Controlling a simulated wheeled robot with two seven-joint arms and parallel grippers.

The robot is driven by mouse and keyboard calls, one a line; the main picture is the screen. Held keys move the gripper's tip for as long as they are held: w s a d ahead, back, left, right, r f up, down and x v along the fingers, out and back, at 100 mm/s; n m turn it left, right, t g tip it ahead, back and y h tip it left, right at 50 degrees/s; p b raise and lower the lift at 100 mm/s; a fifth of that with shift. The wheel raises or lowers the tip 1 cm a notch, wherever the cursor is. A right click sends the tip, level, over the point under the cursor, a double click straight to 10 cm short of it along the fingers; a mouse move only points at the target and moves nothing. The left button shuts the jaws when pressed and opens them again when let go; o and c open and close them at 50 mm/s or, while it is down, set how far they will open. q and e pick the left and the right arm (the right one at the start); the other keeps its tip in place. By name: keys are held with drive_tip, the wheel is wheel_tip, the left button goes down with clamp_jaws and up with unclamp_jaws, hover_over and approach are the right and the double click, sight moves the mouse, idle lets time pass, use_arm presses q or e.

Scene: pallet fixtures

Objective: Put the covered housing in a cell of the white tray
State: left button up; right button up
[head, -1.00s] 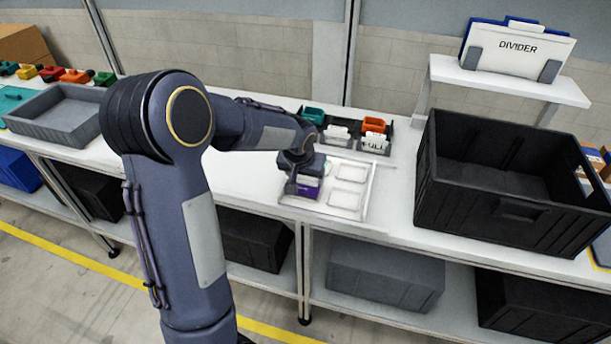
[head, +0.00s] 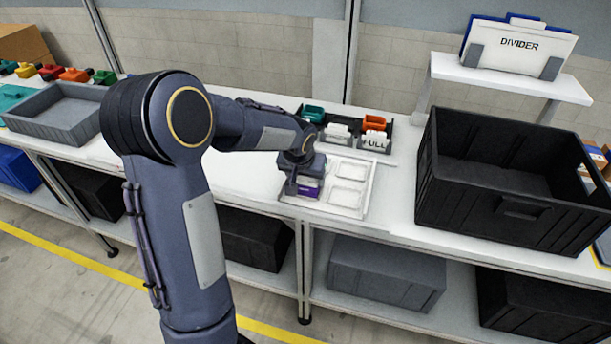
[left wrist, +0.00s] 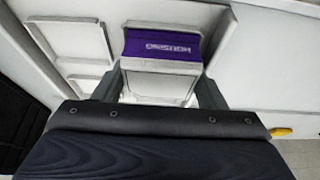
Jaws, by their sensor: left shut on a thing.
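The housing (head: 307,192) shows a purple face in the head view. In the left wrist view the purple face of the housing (left wrist: 163,46) reads "HOUSING", with a pale top surface nearer the camera. My left gripper (head: 304,182) is shut on it, one finger on each side; it also shows in the left wrist view (left wrist: 158,88). The white tray (head: 369,190) lies below, and the housing is at its left front part. I cannot tell whether it rests on the cell floor. The two right-hand cells look empty. My right gripper is not in view.
A black rack (head: 341,147) holding teal, white and orange pieces and a "FULL" sign stands behind the tray. A large black crate (head: 500,215) stands to the right. A grey bin (head: 62,112) is at the far left. Bare white tabletop lies left of the tray.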

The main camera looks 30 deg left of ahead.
use_arm(q)
drive_tip(key=shift+f, duration=0.25)
idle(0.3)
drive_tip(key=o, duration=1.1)
drive_tip(key=shift+b+v, duration=0.3)
drive_tip(key=shift+v, duration=3.65)
